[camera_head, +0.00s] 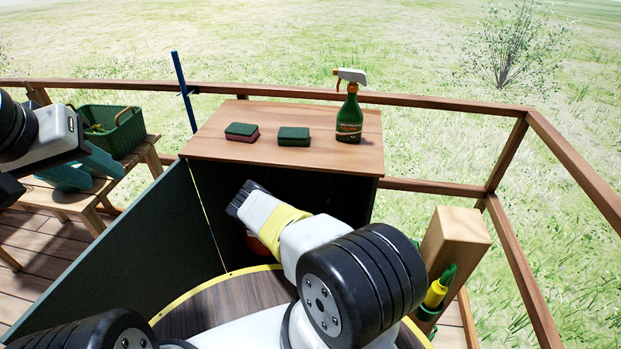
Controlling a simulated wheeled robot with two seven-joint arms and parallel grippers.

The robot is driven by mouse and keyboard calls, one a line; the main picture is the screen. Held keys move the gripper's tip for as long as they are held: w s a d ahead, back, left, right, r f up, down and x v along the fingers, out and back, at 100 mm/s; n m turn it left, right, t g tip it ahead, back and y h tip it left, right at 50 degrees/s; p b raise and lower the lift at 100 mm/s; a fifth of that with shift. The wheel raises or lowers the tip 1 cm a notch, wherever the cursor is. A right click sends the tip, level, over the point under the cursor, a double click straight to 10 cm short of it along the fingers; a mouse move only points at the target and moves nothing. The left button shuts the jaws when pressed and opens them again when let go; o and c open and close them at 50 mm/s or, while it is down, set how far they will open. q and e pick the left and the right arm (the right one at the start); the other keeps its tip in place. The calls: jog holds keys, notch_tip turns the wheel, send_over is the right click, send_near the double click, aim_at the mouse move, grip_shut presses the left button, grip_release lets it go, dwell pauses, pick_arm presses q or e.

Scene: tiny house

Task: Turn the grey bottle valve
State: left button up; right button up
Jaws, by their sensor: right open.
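No grey bottle valve can be made out. A small part of an orange-red rounded object (258,246) shows inside the dark open box below the wooden top, mostly hidden by my right arm. Whether it is the bottle cannot be told. My right gripper (240,198) is open inside the box, up and left of the orange-red object in the picture. Its fingertips are dark and small. Whether it touches anything cannot be told.
On the wooden top (215,140) lie two sponges (241,132) (294,136) and a green spray bottle (349,118). A green basket (110,130) stands on a bench at left. A wooden post (453,240) with a yellow-and-green tool stands right of my right arm. A railing (440,103) encloses the deck.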

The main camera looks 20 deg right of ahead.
aim_at(329, 195)
jog(key=shift+x, duration=1.25)
grip_shut()
